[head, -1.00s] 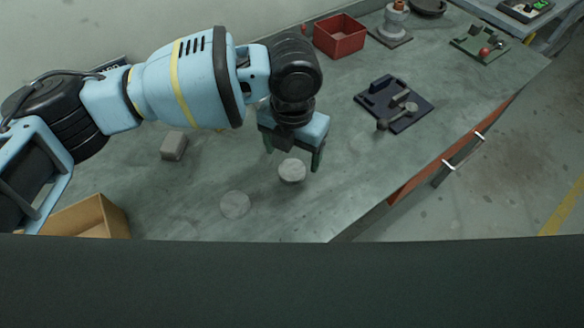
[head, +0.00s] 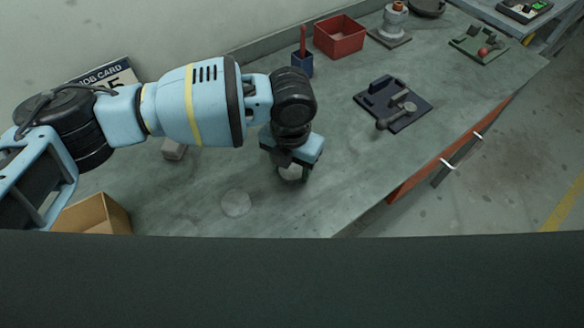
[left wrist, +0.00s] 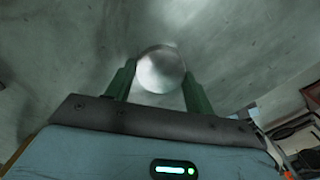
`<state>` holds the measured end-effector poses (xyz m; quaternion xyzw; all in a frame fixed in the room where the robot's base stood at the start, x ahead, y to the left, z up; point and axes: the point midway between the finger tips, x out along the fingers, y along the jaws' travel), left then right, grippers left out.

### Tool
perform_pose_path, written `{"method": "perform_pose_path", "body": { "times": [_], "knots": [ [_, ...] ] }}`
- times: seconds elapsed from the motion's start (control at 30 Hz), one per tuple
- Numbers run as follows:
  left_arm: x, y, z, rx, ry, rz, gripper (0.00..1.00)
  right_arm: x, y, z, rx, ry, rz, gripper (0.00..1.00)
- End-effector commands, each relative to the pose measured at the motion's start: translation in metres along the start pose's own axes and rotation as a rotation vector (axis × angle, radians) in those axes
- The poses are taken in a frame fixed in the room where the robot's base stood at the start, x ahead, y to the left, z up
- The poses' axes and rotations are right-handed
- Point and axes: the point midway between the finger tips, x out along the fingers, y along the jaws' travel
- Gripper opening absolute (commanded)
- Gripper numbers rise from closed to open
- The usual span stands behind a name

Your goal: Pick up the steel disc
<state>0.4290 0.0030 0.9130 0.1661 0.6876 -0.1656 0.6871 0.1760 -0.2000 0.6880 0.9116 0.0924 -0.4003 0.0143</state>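The steel disc (head: 291,174) is a pale, round, flat piece on the grey-green bench, partly hidden under my left gripper in the head view. In the left wrist view the disc (left wrist: 161,70) shows bright between the fingertips. My left gripper (head: 292,177) points down over it. Its green fingers (left wrist: 160,80) stand apart, one on each side of the disc. The gap at the disc's edges is very small, and I cannot tell whether they touch it. My right gripper is not in view.
A pale round patch (head: 236,203) lies on the bench left of the disc. A cardboard box (head: 112,214) stands at lower left, with a grey block (head: 173,150) behind it. A red bin (head: 339,38), a blue cup (head: 302,65) and a dark fixture plate (head: 411,116) stand farther back.

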Motion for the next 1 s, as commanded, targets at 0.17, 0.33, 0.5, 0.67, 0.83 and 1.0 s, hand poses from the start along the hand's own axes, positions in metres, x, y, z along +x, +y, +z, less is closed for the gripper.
{"method": "perform_pose_path", "body": {
  "times": [0.17,0.33,0.5,0.67,0.83,1.0],
  "knots": [
    [0.0,0.0,0.0,0.0,0.0,0.0,0.3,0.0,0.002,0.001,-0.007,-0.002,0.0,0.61],
    [-0.001,0.0,0.001,0.0,-0.002,0.0,0.17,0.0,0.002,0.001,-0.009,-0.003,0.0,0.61],
    [-0.002,0.0,0.001,0.0,-0.002,-0.001,0.17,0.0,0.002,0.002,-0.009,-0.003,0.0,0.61],
    [-0.008,0.0,0.001,0.001,-0.004,-0.001,0.17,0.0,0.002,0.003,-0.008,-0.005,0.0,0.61],
    [-0.025,-0.001,0.001,0.002,-0.004,-0.003,0.17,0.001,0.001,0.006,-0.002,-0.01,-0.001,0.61],
    [-0.038,-0.011,-0.015,0.008,-0.001,-0.002,0.17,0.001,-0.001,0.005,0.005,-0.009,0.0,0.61]
  ]
}}
